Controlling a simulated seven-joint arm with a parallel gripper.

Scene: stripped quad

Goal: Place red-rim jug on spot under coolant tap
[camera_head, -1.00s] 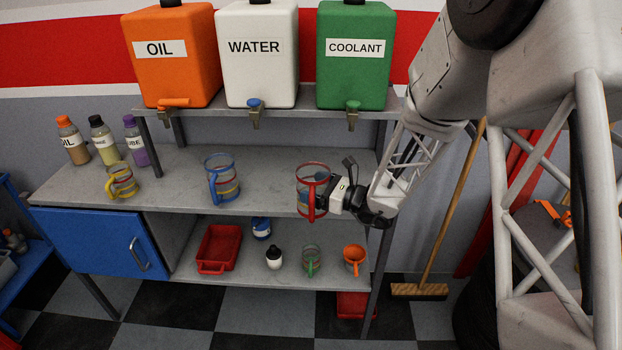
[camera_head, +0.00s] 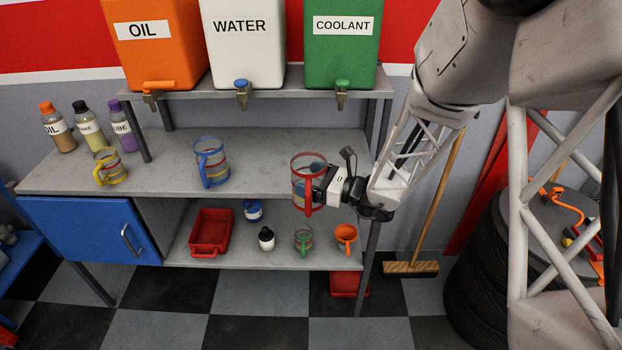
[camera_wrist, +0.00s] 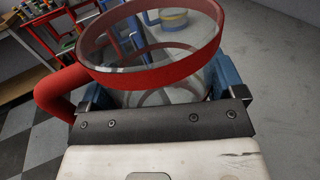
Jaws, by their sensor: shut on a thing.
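The red-rim jug (camera_head: 306,172) is clear with a red rim and red handle. My gripper (camera_head: 318,186) is shut on it at the right end of the workbench shelf, with the jug upright near the front edge. In the wrist view the jug's red rim (camera_wrist: 150,70) fills the upper middle, its handle at left, between the blue finger pads of my gripper (camera_wrist: 165,88). I cannot tell whether its base touches the shelf. The green coolant tank (camera_head: 341,50) stands above and behind, with its coolant tap (camera_head: 341,95) below it. The spot under the tap is not distinctly marked.
A blue-rim jug (camera_head: 211,163) and a yellow-rim jug (camera_head: 110,168) stand left on the grey shelf (camera_head: 262,170). The orange oil tank (camera_head: 155,55) and white water tank (camera_head: 243,50) stand above. The shelf behind the held jug is clear. A shelf post (camera_head: 378,130) stands at right.

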